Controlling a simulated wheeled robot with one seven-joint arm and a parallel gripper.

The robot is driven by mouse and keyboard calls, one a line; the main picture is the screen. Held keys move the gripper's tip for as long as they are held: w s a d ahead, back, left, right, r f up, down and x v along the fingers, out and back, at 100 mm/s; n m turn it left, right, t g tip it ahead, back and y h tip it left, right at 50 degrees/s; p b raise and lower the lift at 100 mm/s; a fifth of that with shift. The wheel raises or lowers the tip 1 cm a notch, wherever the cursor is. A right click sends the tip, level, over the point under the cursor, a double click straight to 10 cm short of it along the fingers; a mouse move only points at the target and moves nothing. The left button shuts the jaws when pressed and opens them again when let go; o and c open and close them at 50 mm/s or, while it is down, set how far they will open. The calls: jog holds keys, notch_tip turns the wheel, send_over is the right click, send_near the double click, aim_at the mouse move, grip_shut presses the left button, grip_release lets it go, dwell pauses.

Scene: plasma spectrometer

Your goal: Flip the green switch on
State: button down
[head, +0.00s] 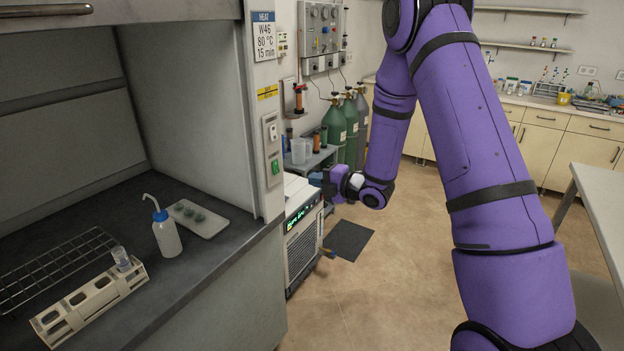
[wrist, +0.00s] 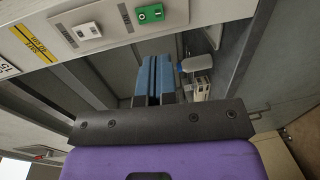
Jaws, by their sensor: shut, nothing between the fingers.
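The green switch (head: 275,168) sits on the pale front post of the fume hood, below a white switch plate. In the wrist view the green switch (wrist: 151,13) is at the top edge, with a light rocker in a green housing; I cannot tell whether it is on or off. My gripper (head: 319,178) is to the right of the post in the head view and apart from the switch. In the wrist view the blue fingers of my gripper (wrist: 157,64) are together and empty, below the switch in the picture.
A white switch plate (head: 270,128) is just above the green switch. A wash bottle (head: 166,233), a tray (head: 203,219) and a rack (head: 88,308) stand on the hood's worktop. A chiller unit (head: 303,237) with a lit display stands below the post. Gas cylinders (head: 335,132) stand behind.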

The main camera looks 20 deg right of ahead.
aim_at(277, 173)
jog(key=x, duration=1.1)
jog(key=shift+w+a+f, duration=0.1)
jog(key=shift+w+a, duration=0.1)
jog(key=shift+w+a, duration=0.15)
jog(key=shift+f, duration=0.1)
